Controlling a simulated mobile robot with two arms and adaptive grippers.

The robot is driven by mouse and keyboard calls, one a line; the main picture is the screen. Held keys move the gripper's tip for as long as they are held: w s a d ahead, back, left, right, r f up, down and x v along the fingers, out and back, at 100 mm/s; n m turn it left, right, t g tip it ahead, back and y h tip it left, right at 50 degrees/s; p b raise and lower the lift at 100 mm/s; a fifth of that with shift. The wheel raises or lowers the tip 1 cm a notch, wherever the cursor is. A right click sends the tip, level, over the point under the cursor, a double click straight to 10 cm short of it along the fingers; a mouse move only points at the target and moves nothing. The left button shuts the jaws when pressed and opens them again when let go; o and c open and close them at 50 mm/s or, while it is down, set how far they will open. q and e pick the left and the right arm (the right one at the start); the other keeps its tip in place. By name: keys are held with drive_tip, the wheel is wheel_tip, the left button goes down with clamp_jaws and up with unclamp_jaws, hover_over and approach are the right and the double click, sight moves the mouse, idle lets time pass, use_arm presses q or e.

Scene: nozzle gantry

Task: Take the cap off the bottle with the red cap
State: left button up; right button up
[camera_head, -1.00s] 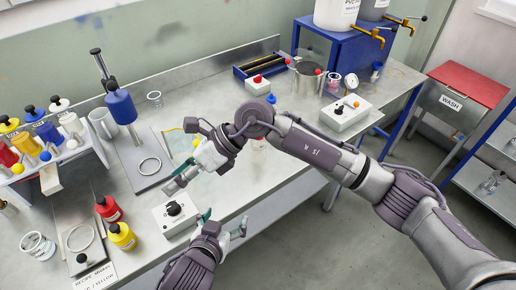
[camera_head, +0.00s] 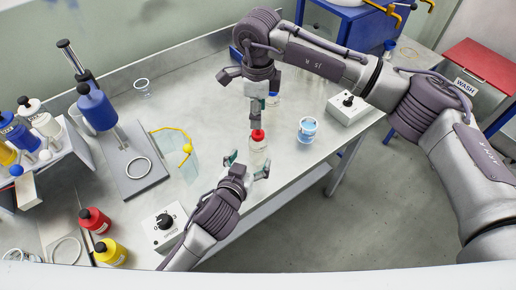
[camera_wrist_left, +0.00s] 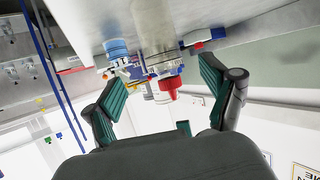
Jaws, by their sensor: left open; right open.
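The clear bottle (camera_head: 258,157) with the red cap (camera_head: 257,135) stands upright near the table's front edge. My left gripper (camera_head: 248,166) is open, its fingers low at the bottle's near side. In the left wrist view the red cap (camera_wrist_left: 169,84) shows in the gap between my open left fingers (camera_wrist_left: 163,100); I cannot tell whether they touch the bottle.
A blue-capped bottle (camera_head: 272,99) stands just behind my right gripper. A beaker of blue liquid (camera_head: 307,131) is to the right, near a white control box (camera_head: 347,108). Goggles (camera_head: 187,148) lie left. Red (camera_head: 95,220) and yellow (camera_head: 110,252) bottles stand at the front left.

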sight(255, 150)
use_arm(q)
drive_tip(key=x, duration=0.8)
drive_tip(key=shift+w+f, duration=0.15)
drive_tip(key=shift+w, duration=0.05)
drive_tip(key=shift+s, duration=0.1)
clamp_jaws()
